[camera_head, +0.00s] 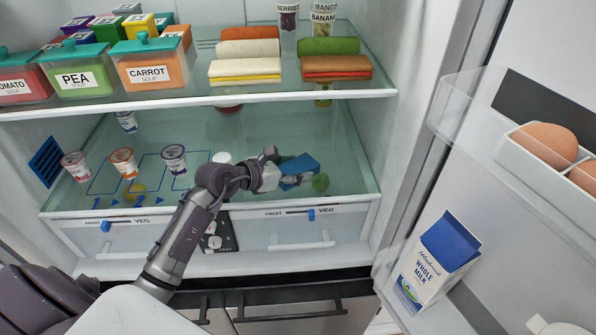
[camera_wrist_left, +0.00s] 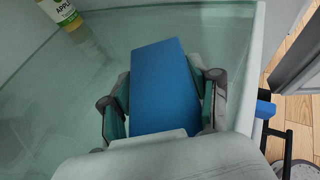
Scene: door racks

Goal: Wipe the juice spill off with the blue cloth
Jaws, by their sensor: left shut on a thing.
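The blue cloth (camera_head: 300,165) is a flat blue block held over the right part of the fridge's lower glass shelf (camera_head: 345,150). My left gripper (camera_head: 287,179) is shut on it. In the left wrist view the cloth (camera_wrist_left: 165,88) sits between the two fingers of the gripper (camera_wrist_left: 165,110). I cannot make out a juice spill in either view; the gripper and cloth hide part of the shelf. A bottle labelled APPLE (camera_wrist_left: 62,12) stands at the top left of the wrist view. My right gripper is not in view.
Several yogurt cups (camera_head: 124,162) stand on the lower shelf's left. The open door at right holds a milk carton (camera_head: 437,262) and eggs (camera_head: 546,142).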

